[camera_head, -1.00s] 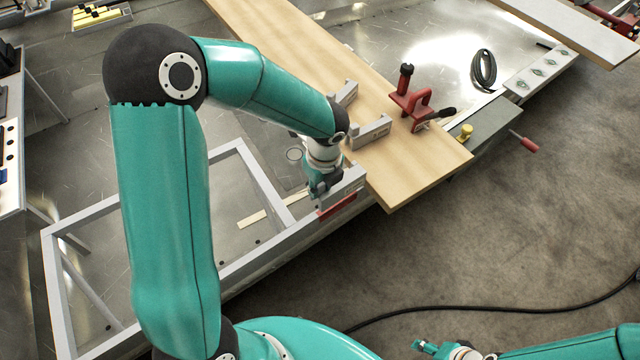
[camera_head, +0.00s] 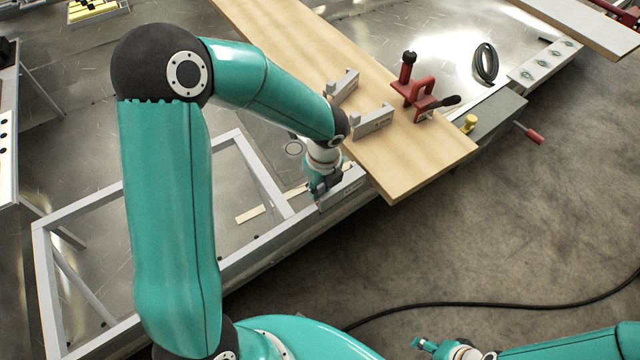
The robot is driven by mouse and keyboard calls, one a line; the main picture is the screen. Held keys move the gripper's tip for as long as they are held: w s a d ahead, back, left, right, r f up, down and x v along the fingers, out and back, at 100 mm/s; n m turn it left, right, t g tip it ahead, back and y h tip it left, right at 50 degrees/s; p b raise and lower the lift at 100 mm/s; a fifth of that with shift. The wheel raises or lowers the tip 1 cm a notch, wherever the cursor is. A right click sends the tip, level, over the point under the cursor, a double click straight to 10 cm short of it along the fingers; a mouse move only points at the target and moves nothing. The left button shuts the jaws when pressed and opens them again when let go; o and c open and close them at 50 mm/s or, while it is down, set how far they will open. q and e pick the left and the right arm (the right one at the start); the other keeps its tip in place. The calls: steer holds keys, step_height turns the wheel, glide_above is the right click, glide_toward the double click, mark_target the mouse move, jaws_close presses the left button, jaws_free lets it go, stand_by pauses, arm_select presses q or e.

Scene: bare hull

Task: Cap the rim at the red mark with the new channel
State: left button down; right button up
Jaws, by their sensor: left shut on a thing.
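My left gripper (camera_head: 320,198) points down at the near rim (camera_head: 262,247) of the grey frame. It is shut on a grey channel (camera_head: 350,190), which lies along the rim at its right end, beside the board. The red mark does not show now; the channel is where it was seen. I cannot tell whether the channel is fully seated. Two more grey channel pieces, a far one (camera_head: 345,86) and a near one (camera_head: 374,122), sit on the wooden board. My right gripper (camera_head: 424,345) is low in the picture, away from the rim, too small to read.
The wooden board (camera_head: 425,170) crosses the hull just right of the channel. A red clamp tool (camera_head: 421,95) stands on it. A black coil (camera_head: 485,63) lies on metal at the upper right. A black cable (camera_head: 480,304) runs over the open floor.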

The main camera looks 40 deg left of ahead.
arm_select(q)
steer(key=shift+f+b, duration=1.15)
steer(key=shift+f, duration=0.55)
steer(key=c, duration=0.8)
jaws_free()
steer(key=shift+c, duration=0.2)
step_height(320, 180, up, 12)
steer(key=d, duration=0.1)
steer(key=shift+s+d+f, duration=0.15)
steer(key=shift+s+d, duration=0.05)
steer(key=shift+s, duration=0.1)
steer(key=shift+f, duration=0.1)
